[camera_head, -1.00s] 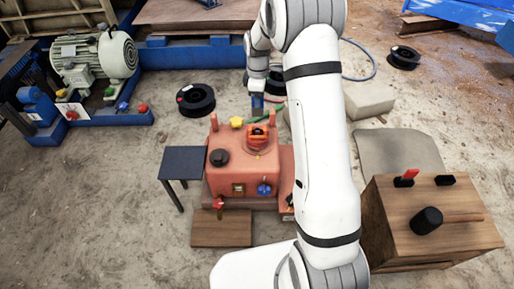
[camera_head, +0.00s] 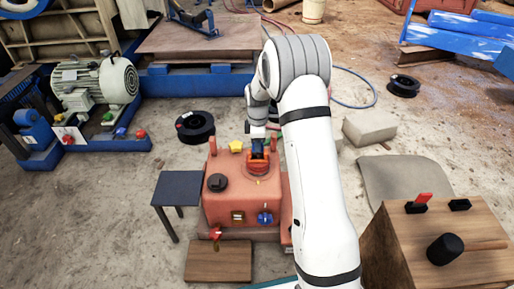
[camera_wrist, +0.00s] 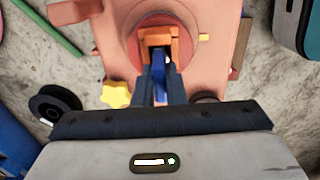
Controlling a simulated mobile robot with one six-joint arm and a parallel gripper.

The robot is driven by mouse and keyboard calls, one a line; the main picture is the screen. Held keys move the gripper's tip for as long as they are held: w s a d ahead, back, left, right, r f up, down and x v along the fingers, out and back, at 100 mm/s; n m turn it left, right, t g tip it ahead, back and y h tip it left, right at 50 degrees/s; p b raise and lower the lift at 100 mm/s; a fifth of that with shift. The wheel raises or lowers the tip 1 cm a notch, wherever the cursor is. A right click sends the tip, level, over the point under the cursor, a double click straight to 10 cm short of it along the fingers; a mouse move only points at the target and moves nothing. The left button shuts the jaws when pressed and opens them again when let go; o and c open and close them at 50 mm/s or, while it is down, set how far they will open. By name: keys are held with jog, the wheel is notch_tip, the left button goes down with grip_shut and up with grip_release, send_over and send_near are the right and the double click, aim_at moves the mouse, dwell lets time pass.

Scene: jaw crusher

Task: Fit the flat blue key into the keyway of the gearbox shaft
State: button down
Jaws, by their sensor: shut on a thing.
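The gearbox (camera_head: 228,207) is an orange-red box in the middle of the head view. Its round top carries the shaft end with an orange block (camera_wrist: 158,38), seen from close in the wrist view. My gripper (camera_wrist: 160,75) is shut on the flat blue key (camera_wrist: 158,62), which points toward the orange block. The key's far end is at or just in front of the block's opening; I cannot tell whether it is inside. In the head view my gripper (camera_head: 257,150) is right over the shaft end (camera_head: 258,168), and the keyway is hidden there.
A yellow star knob (camera_wrist: 117,94) and a black knob (camera_head: 217,182) stand on the gearbox. A small dark table (camera_head: 179,188) is at its left. A wooden box with a black mallet (camera_head: 445,248) is at the right. A black ring (camera_head: 195,127) lies behind on the ground.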

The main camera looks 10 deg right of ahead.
jog(key=shift+f, duration=0.15)
jog(key=c, duration=1.5)
grip_release()
notch_tip(320, 180, up, 12)
jog(key=p, duration=0.5)
jog(key=s+r+m, duration=0.8)
jog(key=s+r, duration=0.2)
jog(key=s, duration=0.6)
jog(key=s+m+t, duration=0.1)
jog(key=s+m, duration=0.6)
jog(key=s, duration=1)
jog(key=shift+s+a+r+m, duration=0.15)
jog(key=shift+a+r+m, duration=0.05)
jog(key=shift+r+m, duration=0.2)
